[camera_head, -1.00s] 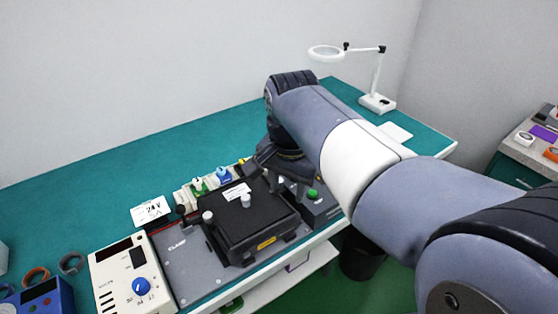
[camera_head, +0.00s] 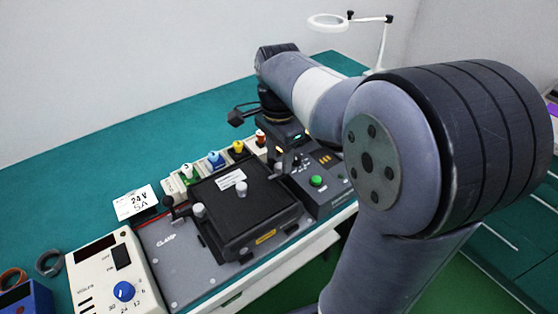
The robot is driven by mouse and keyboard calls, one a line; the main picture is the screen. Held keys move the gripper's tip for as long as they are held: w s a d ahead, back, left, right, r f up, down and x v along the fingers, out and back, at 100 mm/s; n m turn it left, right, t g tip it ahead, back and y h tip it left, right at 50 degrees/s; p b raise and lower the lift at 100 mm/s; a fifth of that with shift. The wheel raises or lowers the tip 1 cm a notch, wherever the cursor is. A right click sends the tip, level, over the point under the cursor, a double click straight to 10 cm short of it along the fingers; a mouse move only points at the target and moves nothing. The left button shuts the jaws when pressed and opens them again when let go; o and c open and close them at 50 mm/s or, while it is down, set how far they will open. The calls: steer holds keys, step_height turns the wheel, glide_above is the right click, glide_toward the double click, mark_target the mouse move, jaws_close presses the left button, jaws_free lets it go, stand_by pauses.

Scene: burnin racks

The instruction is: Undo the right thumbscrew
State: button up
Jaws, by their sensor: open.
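A black box-shaped unit (camera_head: 247,218) with a white label sits in a grey fixture plate (camera_head: 172,262) on the bench. Two pale knobs stand up from it: the left thumbscrew (camera_head: 199,210) and the right thumbscrew (camera_head: 241,188). Both look upright, and I see nothing touching them. My gripper (camera_head: 283,161) hangs from the wrist to the right of and behind the right thumbscrew, apart from it. It is open and looks empty; its fingertips are small and partly lost against the dark control box behind.
A control box with a green button (camera_head: 316,181) stands right of the unit. Coloured connectors (camera_head: 214,159) line the back. A beige power supply (camera_head: 112,275) with a blue dial and a 24 V card (camera_head: 135,202) are at left. The green bench behind is clear.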

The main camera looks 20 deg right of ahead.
steer(key=shift+f, duration=1)
jaws_close()
